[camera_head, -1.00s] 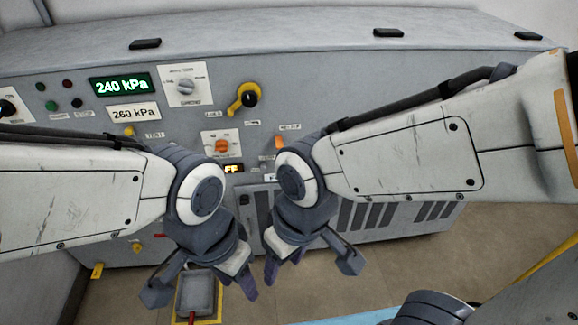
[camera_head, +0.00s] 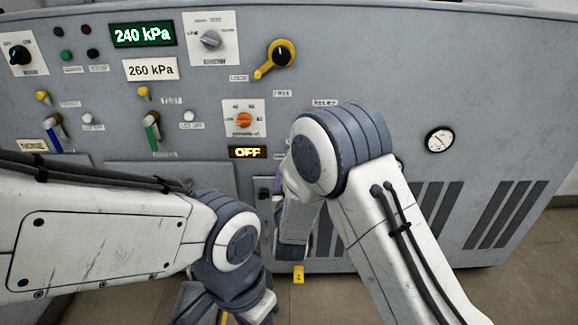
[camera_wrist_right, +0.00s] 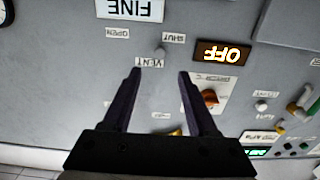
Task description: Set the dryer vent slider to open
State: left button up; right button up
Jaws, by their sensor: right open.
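The vent slider shows in the right wrist view as a small grey knob (camera_wrist_right: 160,53) beside the VENT label (camera_wrist_right: 150,62). It sits nearer the SHUT label (camera_wrist_right: 173,38) than the OPEN label (camera_wrist_right: 117,33). My right gripper (camera_wrist_right: 158,71) is open and empty, its two dark fingers pointing at the panel. In that picture the knob lies just past the fingertips, between their lines; the depth gap is unclear. In the head view my right arm hides the slider and most of its gripper. My left gripper (camera_head: 258,310) is cut off by the bottom edge of the head view.
Near the slider are an OFF display (camera_wrist_right: 222,53), an orange knob (camera_wrist_right: 209,97) and a FINE label (camera_wrist_right: 130,9).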

jog(key=w, duration=1)
jog(key=shift+w+b, duration=0.15)
jog(key=shift+b, duration=0.2)
grip_shut()
dwell(0.9)
